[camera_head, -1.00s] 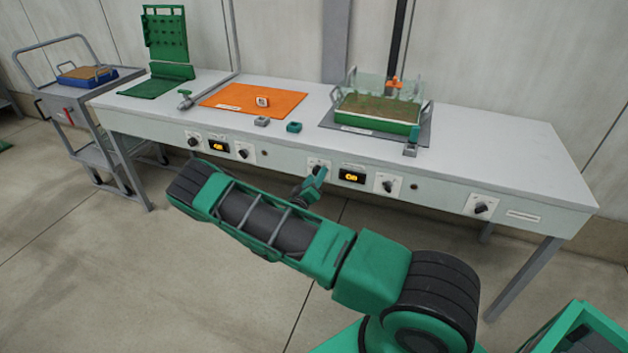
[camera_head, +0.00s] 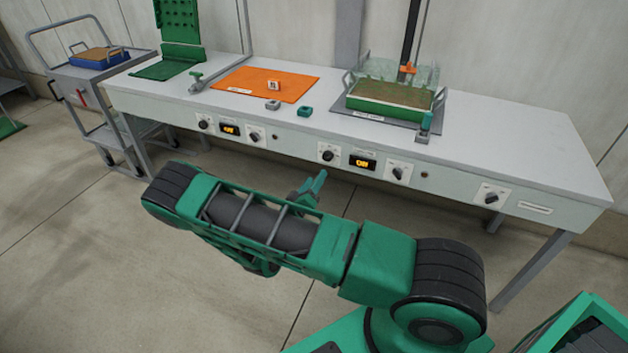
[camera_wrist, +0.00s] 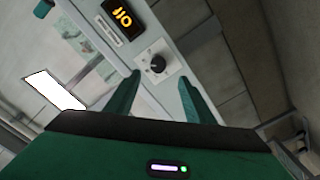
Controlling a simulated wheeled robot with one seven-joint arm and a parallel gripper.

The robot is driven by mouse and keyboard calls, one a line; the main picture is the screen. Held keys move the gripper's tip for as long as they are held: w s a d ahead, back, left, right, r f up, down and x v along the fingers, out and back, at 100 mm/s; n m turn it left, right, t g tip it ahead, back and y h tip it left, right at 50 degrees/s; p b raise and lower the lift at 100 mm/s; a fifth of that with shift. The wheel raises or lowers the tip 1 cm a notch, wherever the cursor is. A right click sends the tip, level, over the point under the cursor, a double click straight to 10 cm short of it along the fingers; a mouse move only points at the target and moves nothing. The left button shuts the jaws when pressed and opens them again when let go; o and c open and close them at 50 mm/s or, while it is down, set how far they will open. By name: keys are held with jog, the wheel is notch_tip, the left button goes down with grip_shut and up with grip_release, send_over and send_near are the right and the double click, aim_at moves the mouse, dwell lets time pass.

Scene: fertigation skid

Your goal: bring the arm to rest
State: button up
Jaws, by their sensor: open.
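My gripper (camera_head: 312,186) is in front of the bench's front panel, lower than the knobs, and apart from them in the head view. In the wrist view my gripper (camera_wrist: 160,100) shows two green fingers spread apart with nothing between them. A black knob (camera_wrist: 157,64) on a white plate lies beyond the fingers, next to an amber display (camera_wrist: 122,18). My arm is bent and stretches across the lower middle of the head view, partly hiding the gripper's body.
The bench (camera_head: 500,140) carries a green-rimmed tray (camera_head: 390,105) of brown material, an orange mat (camera_head: 265,83) and a green pegboard (camera_head: 180,25). Several knobs line its front panel. A grey cart (camera_head: 95,75) with a blue tray stands at left. Floor before the bench is clear.

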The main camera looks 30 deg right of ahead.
dwell(0.3)
jog(key=s+d+r+m+g+y, duration=0.4)
jog(key=s+d+r+m+g, duration=0.4)
jog(key=s+d+r+g, duration=0.65)
jog(key=s+a+r+n+t+y, duration=0.1)
jog(key=s+a+r+y, duration=0.2)
jog(key=s, duration=0.5)
jog(key=s+a+r+n+t+y, duration=0.1)
jog(key=s+a+r+y, duration=0.3)
jog(key=s+a+r, duration=0.2)
jog(key=s+a+r+n+t+y, duration=0.1)
jog(key=s+a+r+y, duration=0.2)
jog(key=s, duration=0.7)
jog(key=shift+s+a+r, duration=0.3)
jog(key=shift+a+r, duration=0.5)
jog(key=shift+a, duration=0.1)
